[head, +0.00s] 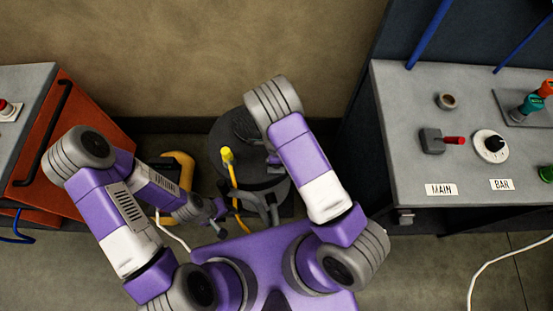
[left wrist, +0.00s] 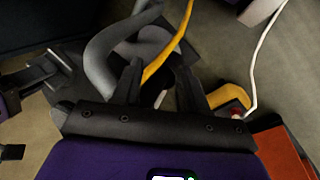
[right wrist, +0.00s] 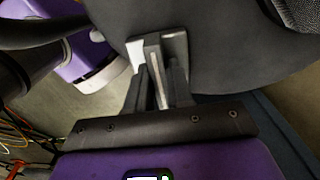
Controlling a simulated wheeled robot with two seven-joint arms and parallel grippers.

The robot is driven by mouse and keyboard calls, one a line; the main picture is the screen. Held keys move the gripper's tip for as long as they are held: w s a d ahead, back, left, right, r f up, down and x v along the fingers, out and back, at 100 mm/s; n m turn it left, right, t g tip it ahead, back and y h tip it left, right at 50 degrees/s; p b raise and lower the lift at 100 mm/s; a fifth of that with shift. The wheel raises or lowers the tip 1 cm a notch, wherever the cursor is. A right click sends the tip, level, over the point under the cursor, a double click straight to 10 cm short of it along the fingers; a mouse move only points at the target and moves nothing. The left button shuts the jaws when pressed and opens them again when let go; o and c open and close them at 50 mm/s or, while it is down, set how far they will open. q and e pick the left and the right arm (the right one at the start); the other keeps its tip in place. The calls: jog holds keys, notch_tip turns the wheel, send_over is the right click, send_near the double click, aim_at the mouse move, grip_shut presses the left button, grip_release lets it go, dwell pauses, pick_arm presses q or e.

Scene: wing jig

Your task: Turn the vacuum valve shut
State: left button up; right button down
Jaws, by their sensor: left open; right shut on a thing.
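A grey block with a red lever (head: 455,140) sits on the right bench above the "MAIN" label and looks like the valve; the lever points right. Neither gripper is near it. My left gripper (head: 220,214) is open and low beside the dark round drum. In the left wrist view its fingers (left wrist: 158,80) are apart, with a yellow hose and a grey curved part beyond them. My right gripper, mostly hidden by its arm in the head view, shows in the right wrist view (right wrist: 158,75), shut on a pale grey flat piece (right wrist: 152,48) against a dark surface.
The right bench (head: 410,95) carries a dial (head: 490,146) by the "BAR" label, a small cup (head: 446,100) and coloured-handled tools (head: 530,104). An orange cabinet (head: 45,150) stands left. The dark drum (head: 238,140) and a yellow hose (head: 234,185) crowd the middle. A white cable crosses the floor.

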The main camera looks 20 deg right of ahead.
dwell(0.4)
jog(key=c, duration=1.1)
grip_release()
notch_tip(320, 180, up, 8)
jog(key=shift+f+p, duration=0.2)
jog(key=shift+p, duration=0.8)
jog(key=shift+f, duration=0.1)
